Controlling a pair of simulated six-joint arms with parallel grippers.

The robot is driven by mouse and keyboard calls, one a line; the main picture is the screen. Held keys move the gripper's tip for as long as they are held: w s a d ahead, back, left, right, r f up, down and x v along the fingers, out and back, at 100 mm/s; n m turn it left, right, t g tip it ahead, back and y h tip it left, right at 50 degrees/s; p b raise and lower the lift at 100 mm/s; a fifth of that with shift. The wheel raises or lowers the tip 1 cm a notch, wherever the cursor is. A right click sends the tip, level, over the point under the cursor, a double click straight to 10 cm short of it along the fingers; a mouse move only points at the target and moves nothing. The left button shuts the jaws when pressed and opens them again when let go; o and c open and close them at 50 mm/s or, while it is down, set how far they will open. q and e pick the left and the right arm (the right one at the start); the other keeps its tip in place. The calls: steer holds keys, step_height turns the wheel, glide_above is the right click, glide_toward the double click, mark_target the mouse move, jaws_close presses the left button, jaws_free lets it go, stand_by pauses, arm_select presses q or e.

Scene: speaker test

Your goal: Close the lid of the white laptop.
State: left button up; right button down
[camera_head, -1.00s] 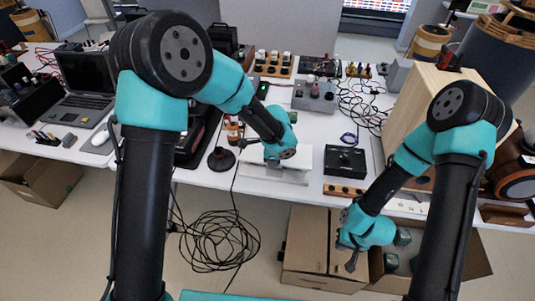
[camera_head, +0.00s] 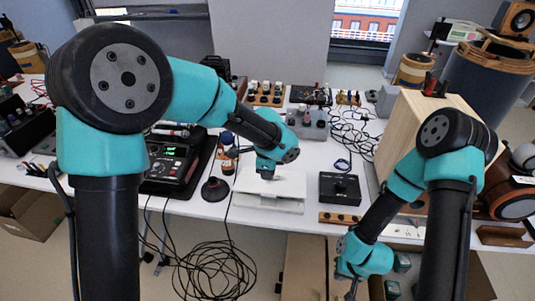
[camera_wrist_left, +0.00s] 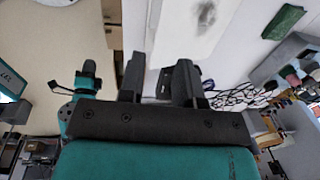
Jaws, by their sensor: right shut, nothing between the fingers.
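The white laptop (camera_head: 270,203) lies on the white table, below and around my left gripper in the head view. It looks low and flat, but I cannot tell the exact lid angle. My left gripper (camera_head: 266,174) points down over its rear part; contact cannot be judged. In the left wrist view the two dark fingers (camera_wrist_left: 158,80) stand slightly apart with nothing seen between them. A white surface (camera_wrist_left: 188,25) with dark smudges, likely the laptop, shows beyond them. My right gripper (camera_head: 352,290) is shut and empty, low in front of the table above a cardboard box.
A black box with a knob (camera_head: 340,188) stands right of the laptop. A black round-based stand (camera_head: 215,189) and a black device with a lit display (camera_head: 172,165) are to the left. A wooden box (camera_head: 405,135) stands at right. Cables (camera_head: 215,268) lie coiled on the floor.

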arm_select(q)
step_height(320, 180, up, 8)
steer(key=shift+s+f, duration=0.25)
steer(key=shift+s, duration=0.2)
steer(key=shift+c, duration=0.3)
steer(key=shift+w+f, duration=0.1)
steer(key=shift+c, duration=0.7)
steer(key=shift+w+f, duration=0.15)
steer(key=shift+w, duration=0.15)
steer(key=shift+c, duration=0.9)
steer(key=w+f+g, duration=0.1)
steer(key=w, duration=0.1)
steer(key=w+f+g, duration=0.4)
steer(key=shift+d+f+y, duration=0.15)
steer(key=shift+d+y, duration=0.15)
steer(key=shift+d, duration=0.05)
jaws_close()
